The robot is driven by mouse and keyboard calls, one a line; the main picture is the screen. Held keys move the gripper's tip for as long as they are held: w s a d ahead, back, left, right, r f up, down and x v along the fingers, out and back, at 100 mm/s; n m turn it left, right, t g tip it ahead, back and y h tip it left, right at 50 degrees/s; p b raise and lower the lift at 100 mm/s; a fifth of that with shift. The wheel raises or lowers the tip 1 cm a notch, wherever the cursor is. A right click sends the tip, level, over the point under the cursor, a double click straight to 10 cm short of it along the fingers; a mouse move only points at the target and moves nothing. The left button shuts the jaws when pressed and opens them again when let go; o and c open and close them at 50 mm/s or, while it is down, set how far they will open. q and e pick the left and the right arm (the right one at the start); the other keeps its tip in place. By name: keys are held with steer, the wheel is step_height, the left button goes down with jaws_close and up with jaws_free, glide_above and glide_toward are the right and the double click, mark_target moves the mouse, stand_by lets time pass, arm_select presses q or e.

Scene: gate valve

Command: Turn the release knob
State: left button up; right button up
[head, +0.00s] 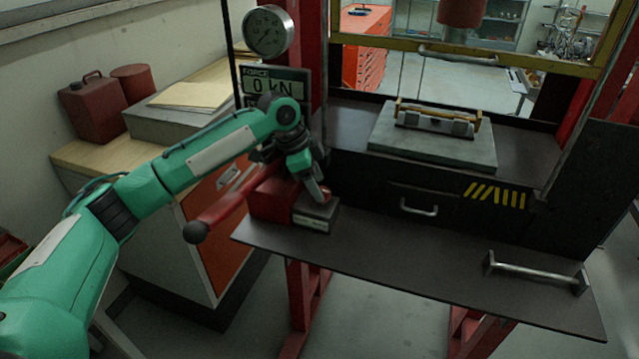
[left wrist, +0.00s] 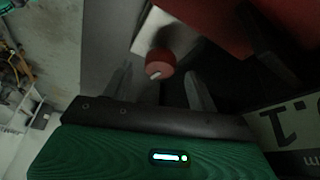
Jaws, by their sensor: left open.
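The release knob (left wrist: 160,63) is a small round red knob with a pale mark on it, seen in the left wrist view. It sits on a grey block. In the head view that block (head: 316,216) stands on the dark shelf beside a red housing, and the knob (head: 326,193) is mostly hidden by my left gripper. My left gripper (head: 317,187) points down at the block. In the left wrist view its fingers (left wrist: 158,86) are apart, with the knob showing beyond and between them. Contact cannot be told. My right gripper is not in view.
A red lever (head: 232,207) with a black ball end sticks out left of the housing. A force display (head: 275,84) reading 0 kN and a round gauge (head: 268,31) stand behind my left arm. A plate with a fixture (head: 436,118) lies on the press bed. The shelf's middle is clear.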

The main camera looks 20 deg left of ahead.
arm_select(q)
steer(key=shift+x, duration=0.8)
steer(key=shift+d+f, duration=0.1)
steer(key=shift+f, duration=0.15)
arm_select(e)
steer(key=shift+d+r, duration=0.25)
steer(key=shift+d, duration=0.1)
arm_select(q)
steer(key=c, duration=1)
steer(key=shift+r+n+p, duration=0.2)
steer(key=shift+n+p, duration=0.2)
steer(key=shift+p, duration=0.45)
steer(key=shift+f+n+t+p, duration=0.15)
steer(key=shift+n+t+p, duration=0.15)
steer(key=shift+n, duration=0.1)
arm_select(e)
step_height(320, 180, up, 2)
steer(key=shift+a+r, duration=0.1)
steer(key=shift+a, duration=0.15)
arm_select(q)
steer(key=o, duration=1)
